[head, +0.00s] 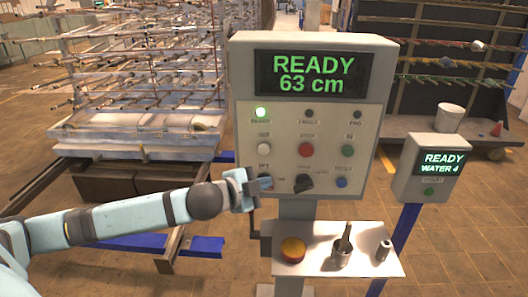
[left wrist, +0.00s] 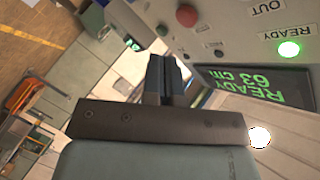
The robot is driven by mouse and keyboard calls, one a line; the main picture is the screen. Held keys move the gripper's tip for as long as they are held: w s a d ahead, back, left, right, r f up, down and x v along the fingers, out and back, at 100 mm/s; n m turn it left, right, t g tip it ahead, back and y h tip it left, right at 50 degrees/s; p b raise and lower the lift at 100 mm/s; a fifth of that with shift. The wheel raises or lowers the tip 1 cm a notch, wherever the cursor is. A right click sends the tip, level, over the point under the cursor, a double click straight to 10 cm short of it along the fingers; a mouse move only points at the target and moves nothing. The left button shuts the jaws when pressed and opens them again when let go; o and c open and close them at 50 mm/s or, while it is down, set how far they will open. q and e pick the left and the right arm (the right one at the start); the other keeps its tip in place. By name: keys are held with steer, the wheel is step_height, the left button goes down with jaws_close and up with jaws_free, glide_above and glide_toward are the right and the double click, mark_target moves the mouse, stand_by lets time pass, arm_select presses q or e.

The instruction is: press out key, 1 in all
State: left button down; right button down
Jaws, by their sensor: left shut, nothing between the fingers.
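The grey control panel (head: 241,75) stands upright in the middle of the head view. The out key is the white round button (head: 264,149) at the left of its middle row. The OUT label (left wrist: 270,8) shows at the top edge of the left wrist view; the key itself is not visible there. My left gripper (head: 268,183) is shut and empty. It is in front of the panel's lower left, just below the white key, covering part of the bottom row. Contact with the panel cannot be told. My right gripper is in neither view.
The display (head: 312,73) reads READY 63 cm, and the green lamp (head: 261,112) is lit. A red button (head: 306,150) and a green button (head: 348,151) share the key's row. A smaller panel (head: 408,165) stands right.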

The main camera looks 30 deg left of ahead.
mark_target(264, 149)
arm_select(q)
steer(key=shift+w+a+r, duration=0.1)
steer(key=shift+a+r, duration=0.2)
steer(key=shift+r, duration=0.35)
steer(key=shift+w, duration=0.1)
steer(key=shift+w+a+p, duration=0.2)
steer(key=shift+w+a, duration=0.55)
steer(key=shift+w, duration=0.5)
steer(key=shift+w+a+p, duration=0.15)
steer(key=shift+w+a, duration=0.65)
steer(key=shift+w, duration=0.4)
steer(key=shift+w+a+p, duration=0.2)
steer(key=shift+w+a, duration=0.55)
steer(key=shift+w, duration=0.5)
steer(key=shift+w+a+p, duration=0.2)
steer(key=shift+w+p, duration=0.15)
